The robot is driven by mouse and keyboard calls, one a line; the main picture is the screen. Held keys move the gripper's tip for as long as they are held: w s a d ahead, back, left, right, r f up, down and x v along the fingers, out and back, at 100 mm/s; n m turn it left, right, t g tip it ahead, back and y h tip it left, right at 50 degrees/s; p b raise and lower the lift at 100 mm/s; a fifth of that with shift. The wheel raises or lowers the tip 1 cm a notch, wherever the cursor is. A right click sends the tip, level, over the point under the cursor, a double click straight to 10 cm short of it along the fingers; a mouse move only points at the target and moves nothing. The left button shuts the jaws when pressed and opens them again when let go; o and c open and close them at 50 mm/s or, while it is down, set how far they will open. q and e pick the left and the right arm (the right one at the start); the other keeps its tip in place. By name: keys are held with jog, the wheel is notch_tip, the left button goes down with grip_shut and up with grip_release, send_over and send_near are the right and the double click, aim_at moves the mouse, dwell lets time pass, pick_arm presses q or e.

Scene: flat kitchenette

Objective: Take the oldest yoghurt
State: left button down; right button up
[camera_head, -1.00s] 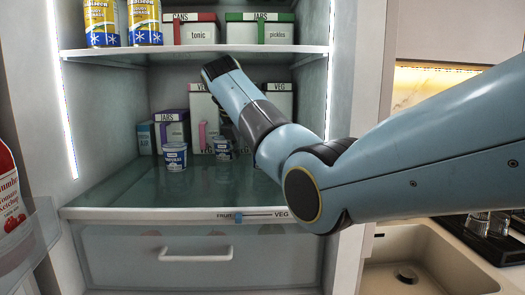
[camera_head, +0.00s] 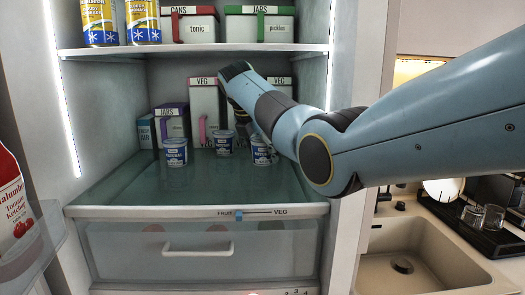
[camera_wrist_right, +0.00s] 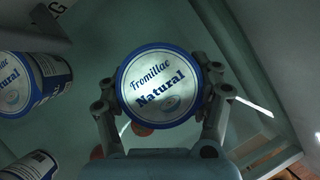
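Three small blue-and-white yoghurt pots stand on the fridge's glass shelf in the head view: a left pot (camera_head: 176,153), a middle pot (camera_head: 223,144) and a right pot (camera_head: 262,152). My arm partly covers the right pot. My right gripper (camera_head: 243,122) points down near it and is partly hidden by my arm. In the right wrist view, a round "Fromillac Natural" lid (camera_wrist_right: 160,88) sits between the fingers of my right gripper (camera_wrist_right: 161,62); I cannot tell whether they press on the pot. Two other pots (camera_wrist_right: 38,82) (camera_wrist_right: 30,166) lie to the left there. No date is readable. My left gripper is out of view.
Jars (camera_head: 172,121) and veg (camera_head: 204,100) boxes stand behind the pots. An upper shelf (camera_head: 200,49) with cans and boxes is above. A closed drawer (camera_head: 198,247) is below. A ketchup bottle (camera_head: 12,205) is at left, a sink (camera_head: 405,262) at right.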

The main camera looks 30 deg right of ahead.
jog(key=shift+c, duration=1.3)
jog(key=shift+r, duration=0.25)
